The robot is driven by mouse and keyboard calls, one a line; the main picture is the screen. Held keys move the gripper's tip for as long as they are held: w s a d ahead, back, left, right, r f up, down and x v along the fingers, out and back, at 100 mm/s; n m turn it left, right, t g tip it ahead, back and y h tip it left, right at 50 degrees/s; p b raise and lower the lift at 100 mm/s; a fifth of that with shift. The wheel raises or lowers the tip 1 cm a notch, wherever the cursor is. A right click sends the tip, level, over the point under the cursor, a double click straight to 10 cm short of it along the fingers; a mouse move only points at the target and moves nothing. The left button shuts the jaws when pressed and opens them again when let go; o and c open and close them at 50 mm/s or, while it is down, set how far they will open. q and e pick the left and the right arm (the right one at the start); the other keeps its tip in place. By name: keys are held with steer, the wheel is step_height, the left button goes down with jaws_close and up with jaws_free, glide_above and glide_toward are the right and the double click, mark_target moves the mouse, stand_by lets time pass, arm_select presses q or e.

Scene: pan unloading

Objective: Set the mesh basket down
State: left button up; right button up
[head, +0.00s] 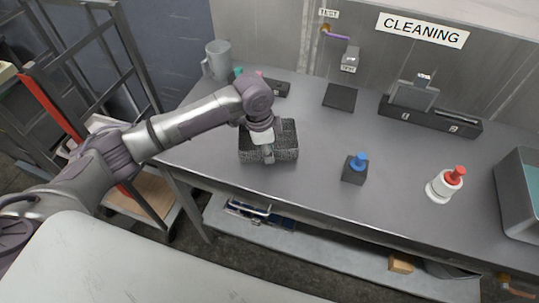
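The mesh basket (284,151) is a small dark grey box-shaped basket at the left part of the grey table. My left gripper (268,158) is over the basket at its near side, with the wrist above it. The gripper hides part of the basket. The fingers are too small and covered to tell whether they are open or shut on the basket's wall. The basket looks level and at or close to the tabletop; I cannot tell whether it touches. My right gripper is not in view.
A grey mug (217,60) stands at the table's back left. A black block with a blue knob (355,168) and a white bottle with a red top (445,185) stand to the right. A teal-filled bin (520,193) is at the right edge.

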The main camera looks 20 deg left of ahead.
arm_select(q)
step_height(320, 180, up, 9)
steer(key=a+b, duration=0.1)
steer(key=shift+s+a+r, duration=0.15)
steer(key=shift+s+r, duration=0.05)
steer(key=shift+s, duration=0.15)
